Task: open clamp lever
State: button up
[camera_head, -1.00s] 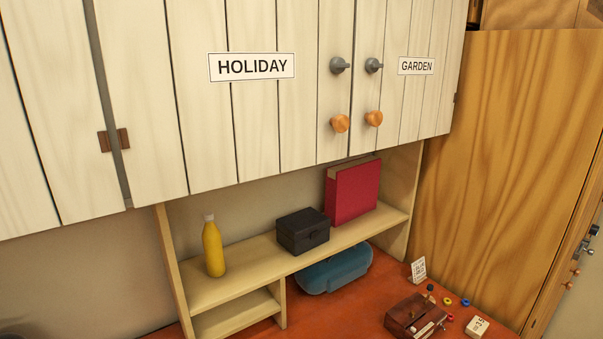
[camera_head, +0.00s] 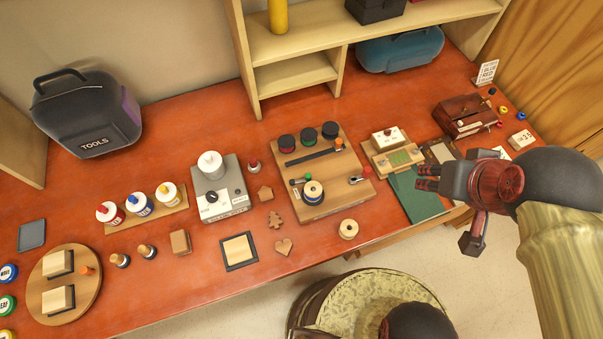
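A wooden board (camera_head: 335,200) lies on the red bench in the middle of the view. Near its right edge is a small metal lever with a red end (camera_head: 360,176), which looks like the clamp lever; its exact position is too small to tell. My gripper (camera_head: 449,211) is at the right, over the bench's front edge, to the right of the board. Its dark fingers look spread apart and empty, clear of the lever.
A small wooden fixture (camera_head: 393,160) and a green book (camera_head: 417,197) lie between the board and my gripper. A wooden spool (camera_head: 348,229) stands at the front edge. Bottles, a grey device (camera_head: 220,190) and a tool bag (camera_head: 87,115) are left.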

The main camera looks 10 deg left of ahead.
aim_at(307, 178)
jog(key=j+u, duration=0.1)
jog(key=u, duration=0.25)
jog(key=i+j+u, duration=0.1)
jog(key=u, duration=0.6)
jog(key=i+j, duration=0.05)
